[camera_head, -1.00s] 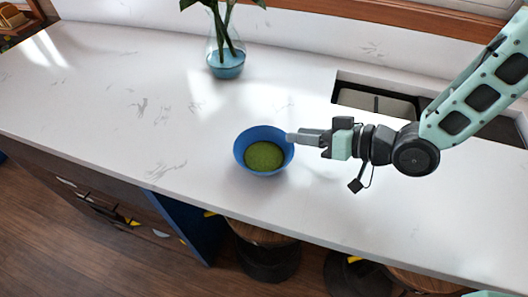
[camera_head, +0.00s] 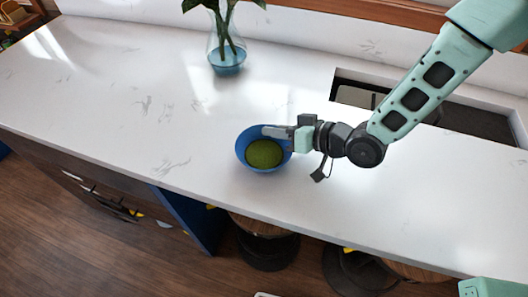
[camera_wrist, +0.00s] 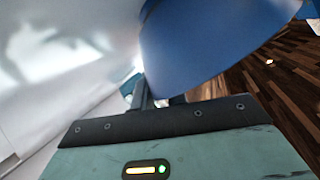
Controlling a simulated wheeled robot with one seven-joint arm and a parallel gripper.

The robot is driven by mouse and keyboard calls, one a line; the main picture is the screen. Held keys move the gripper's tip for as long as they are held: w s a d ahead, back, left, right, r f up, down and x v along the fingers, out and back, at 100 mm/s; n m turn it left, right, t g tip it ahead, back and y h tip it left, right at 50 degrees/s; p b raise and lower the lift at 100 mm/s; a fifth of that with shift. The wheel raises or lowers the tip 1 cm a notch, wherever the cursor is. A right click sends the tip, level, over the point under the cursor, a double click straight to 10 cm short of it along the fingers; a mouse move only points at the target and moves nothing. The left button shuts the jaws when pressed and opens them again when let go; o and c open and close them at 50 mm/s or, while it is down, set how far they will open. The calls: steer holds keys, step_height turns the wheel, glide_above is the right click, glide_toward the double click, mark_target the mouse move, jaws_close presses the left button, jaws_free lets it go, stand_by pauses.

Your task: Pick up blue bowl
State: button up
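The blue bowl (camera_head: 243,153) stands on the white counter in the head view, with something green (camera_head: 264,153) inside. My gripper (camera_head: 272,132) reaches in from the right, its fingertips over the far right part of the rim. In the wrist view the bowl (camera_wrist: 205,40) fills the upper middle as a large blue surface close to the fingers. One dark finger (camera_wrist: 141,92) shows by the bowl's left edge. The bowl hides much of the fingers, so I cannot tell how far apart they are or whether they grip the rim.
A glass vase (camera_head: 228,62) with blue water and stems stands behind the bowl. A sink (camera_head: 355,94) is cut into the counter at the right, under my arm. Stools (camera_head: 266,246) stand below the front edge. The counter left of the bowl is clear.

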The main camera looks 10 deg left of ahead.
jaws_close()
steer(key=shift+r, duration=0.15)
step_height(320, 180, up, 10)
steer(key=b, duration=0.2)
steer(key=shift+b, duration=0.4)
stand_by(0.6)
